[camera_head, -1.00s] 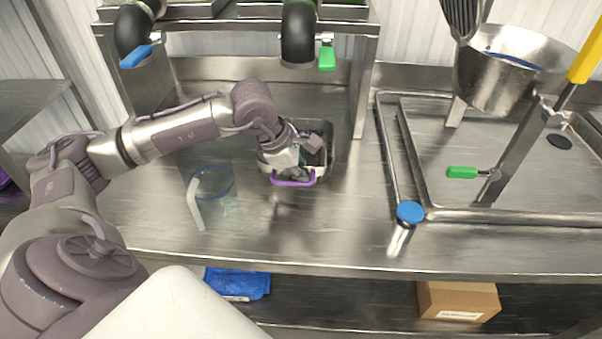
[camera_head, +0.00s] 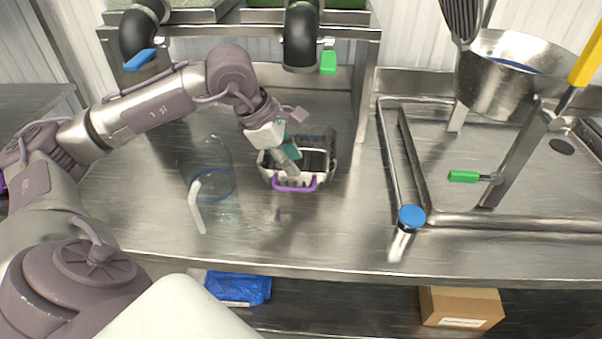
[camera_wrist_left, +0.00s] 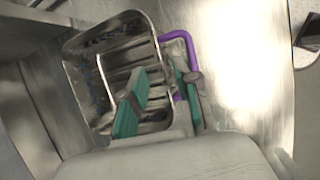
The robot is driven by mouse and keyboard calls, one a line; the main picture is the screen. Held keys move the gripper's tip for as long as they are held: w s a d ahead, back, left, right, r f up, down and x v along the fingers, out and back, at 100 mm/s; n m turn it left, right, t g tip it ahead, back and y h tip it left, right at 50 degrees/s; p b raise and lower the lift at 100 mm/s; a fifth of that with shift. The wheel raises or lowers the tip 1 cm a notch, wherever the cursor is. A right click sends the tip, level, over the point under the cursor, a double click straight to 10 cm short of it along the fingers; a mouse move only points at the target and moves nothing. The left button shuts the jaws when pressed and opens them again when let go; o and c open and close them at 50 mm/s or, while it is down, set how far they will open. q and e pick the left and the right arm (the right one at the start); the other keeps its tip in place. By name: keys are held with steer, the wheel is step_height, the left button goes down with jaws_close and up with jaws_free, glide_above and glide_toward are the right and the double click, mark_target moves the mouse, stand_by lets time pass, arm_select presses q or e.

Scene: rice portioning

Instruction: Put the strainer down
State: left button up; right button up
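The strainer appears to be the metal basket (camera_head: 328,172) with a purple handle (camera_head: 295,188), resting on the steel counter left of the sink. It also shows in the left wrist view as an open metal basket (camera_wrist_left: 82,42) with its purple handle (camera_wrist_left: 177,36). My left gripper (camera_head: 289,156) is at the basket's left and near side, pointing down. In the wrist view its two teal-padded fingers (camera_wrist_left: 160,96) stand apart, one over the basket's inside and one by the handle. Whether they touch the basket is unclear. My right gripper is not in view.
A clear pitcher (camera_head: 222,205) with a white handle stands left of the basket. Pipes with a blue and a green lever (camera_head: 328,62) hang behind. A metal bucket (camera_head: 490,88) and a sink (camera_head: 520,215) with a blue-capped post (camera_head: 411,218) are at right. Counter in front is clear.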

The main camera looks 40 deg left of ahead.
arm_select(q)
steer(key=shift+v, duration=2.25)
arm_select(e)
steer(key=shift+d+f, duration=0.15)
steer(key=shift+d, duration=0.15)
